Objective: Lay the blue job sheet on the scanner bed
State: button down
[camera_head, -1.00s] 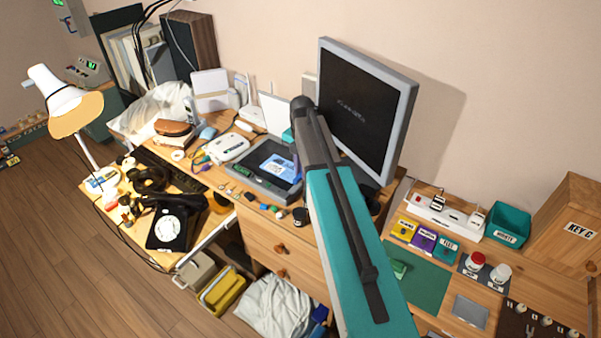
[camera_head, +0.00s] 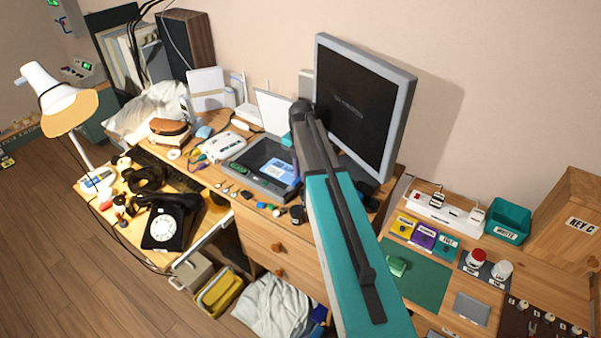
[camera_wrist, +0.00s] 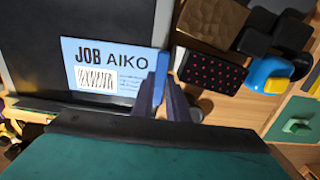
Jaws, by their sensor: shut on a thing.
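The blue job sheet (camera_wrist: 114,68), printed "JOB AIKO" with a barcode, lies flat over the dark scanner bed (camera_wrist: 28,45) in the wrist view. My gripper (camera_wrist: 166,82) is shut on its right edge with dark purple fingers. In the head view the sheet (camera_head: 281,171) is over the right part of the scanner glass (camera_head: 252,158), with the scanner lid (camera_head: 272,108) raised behind. My arm hides part of the gripper there. I cannot tell whether the sheet touches the glass.
The monitor (camera_head: 362,108) stands close to the right of the scanner. Small items (camera_head: 268,207) lie along the desk's front edge. A white device (camera_head: 224,147) is at the scanner's left. In the wrist view a black block with red dots (camera_wrist: 211,74) is close right of my fingers.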

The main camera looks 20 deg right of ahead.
jog(key=c, duration=1.7)
grip_release()
jog(key=shift+o, duration=0.2)
jog(key=shift+s, duration=0.1)
jog(key=shift+d+r, duration=0.1)
notch_tip(320, 180, up, 14)
jog(key=b, duration=0.3)
